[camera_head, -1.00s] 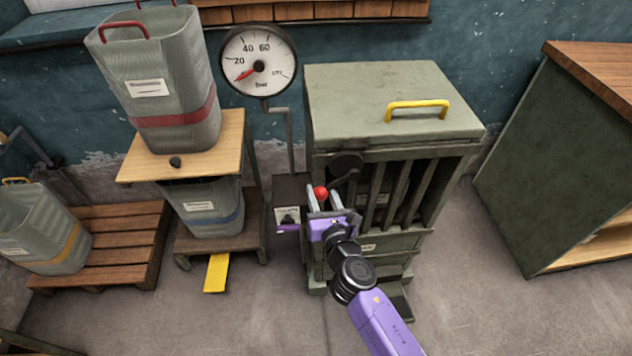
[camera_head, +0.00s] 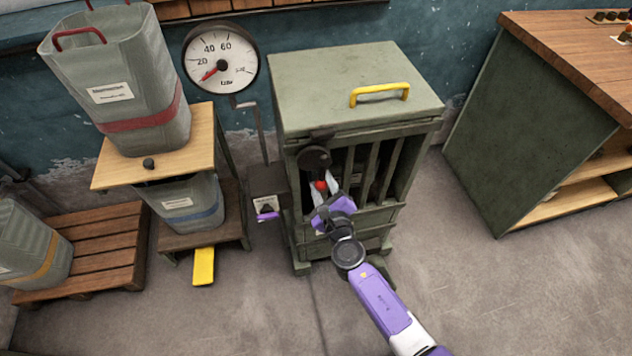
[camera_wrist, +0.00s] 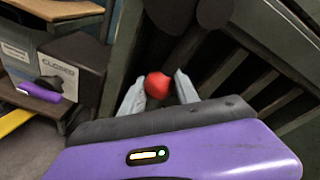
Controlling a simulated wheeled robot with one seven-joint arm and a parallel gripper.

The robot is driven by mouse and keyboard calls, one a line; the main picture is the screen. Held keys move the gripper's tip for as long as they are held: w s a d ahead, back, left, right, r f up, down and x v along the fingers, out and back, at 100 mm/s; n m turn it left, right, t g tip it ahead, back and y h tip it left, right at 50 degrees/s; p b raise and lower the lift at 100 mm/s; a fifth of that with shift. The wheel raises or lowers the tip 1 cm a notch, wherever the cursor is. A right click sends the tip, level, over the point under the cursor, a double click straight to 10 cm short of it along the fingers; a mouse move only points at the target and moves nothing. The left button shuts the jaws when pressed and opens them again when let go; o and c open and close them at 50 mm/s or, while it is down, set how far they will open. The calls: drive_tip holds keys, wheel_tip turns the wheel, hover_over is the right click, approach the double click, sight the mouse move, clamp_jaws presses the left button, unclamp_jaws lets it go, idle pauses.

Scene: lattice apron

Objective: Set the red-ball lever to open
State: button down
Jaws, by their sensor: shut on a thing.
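The red ball (camera_head: 320,185) is the knob of a lever on the front of the green slatted cabinet (camera_head: 350,90). My gripper (camera_head: 322,188) is shut on the red ball, with one pale finger on each side. In the wrist view the red ball (camera_wrist: 158,86) sits between the two fingertips (camera_wrist: 158,90). The lever's dark round pivot (camera_head: 314,158) is just above the ball, so the lever points down. Most of the lever arm is hidden. A small box (camera_wrist: 75,65) left of the lever bears a label reading "CLOSED".
Grey bins (camera_head: 125,85) stand on a wooden stand and pallet at left. A wood-topped green bench (camera_head: 530,130) is at right.

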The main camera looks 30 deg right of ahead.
drive_tip(key=shift+w+d+r+n, duration=0.1)
drive_tip(key=shift+r+n, duration=0.15)
drive_tip(key=shift+n, duration=0.15)
drive_tip(key=c, duration=0.9)
unclamp_jaws()
drive_tip(key=shift+c, duration=0.2)
drive_tip(key=shift+d+f, duration=0.1)
drive_tip(key=shift+s, duration=0.2)
drive_tip(key=p+v, duration=0.1)
drive_tip(key=v, duration=0.6)
drive_tip(key=shift+s+a, duration=0.2)
drive_tip(key=shift+s, duration=0.05)
